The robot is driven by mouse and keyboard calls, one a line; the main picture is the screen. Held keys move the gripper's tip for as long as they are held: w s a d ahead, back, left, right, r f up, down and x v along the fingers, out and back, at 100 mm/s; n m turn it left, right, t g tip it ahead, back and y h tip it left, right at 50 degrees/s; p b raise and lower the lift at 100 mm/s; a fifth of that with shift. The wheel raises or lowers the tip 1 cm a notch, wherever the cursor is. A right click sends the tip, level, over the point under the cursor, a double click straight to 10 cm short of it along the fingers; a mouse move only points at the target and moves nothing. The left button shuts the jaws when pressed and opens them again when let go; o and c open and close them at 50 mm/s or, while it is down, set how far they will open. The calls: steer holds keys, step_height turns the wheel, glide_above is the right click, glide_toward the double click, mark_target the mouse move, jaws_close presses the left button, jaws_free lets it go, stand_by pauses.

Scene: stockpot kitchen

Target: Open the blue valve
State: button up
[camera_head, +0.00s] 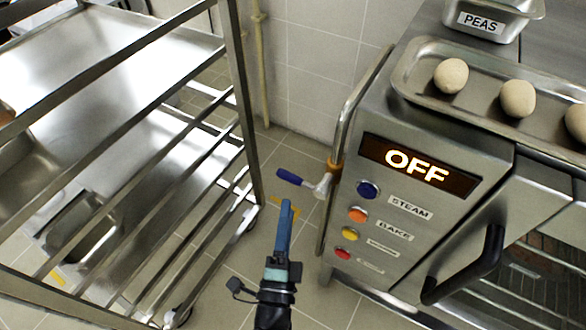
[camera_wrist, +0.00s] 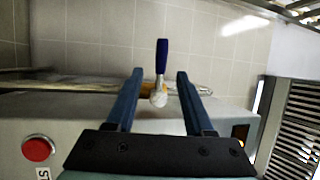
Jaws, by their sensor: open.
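The blue valve (camera_head: 290,177) is a blue lever handle on a silver valve body, fixed to a pipe at the left side of the oven. In the head view the lever points left, away from the pipe. My gripper (camera_head: 287,205) is just below the lever in that view. In the wrist view the blue lever (camera_wrist: 161,57) stands upright in the picture, between and beyond the fingertips of my gripper (camera_wrist: 160,75). The two fingers are apart, with nothing held between them. I cannot tell whether a finger touches the valve.
The oven (camera_head: 400,225) stands at the right with an OFF display, several coloured buttons and a black door handle (camera_head: 470,268). A tray (camera_head: 430,80) of round dough pieces lies on top. A metal rack (camera_head: 245,130) stands at the left. Tiled floor (camera_head: 330,275) lies between.

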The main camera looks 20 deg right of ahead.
steer(key=b+x, duration=0.3)
steer(key=x, duration=0.8)
steer(key=shift+w+r, duration=0.25)
steer(key=shift+w, duration=0.05)
steer(key=shift+d, duration=0.15)
jaws_close()
stand_by(0.7)
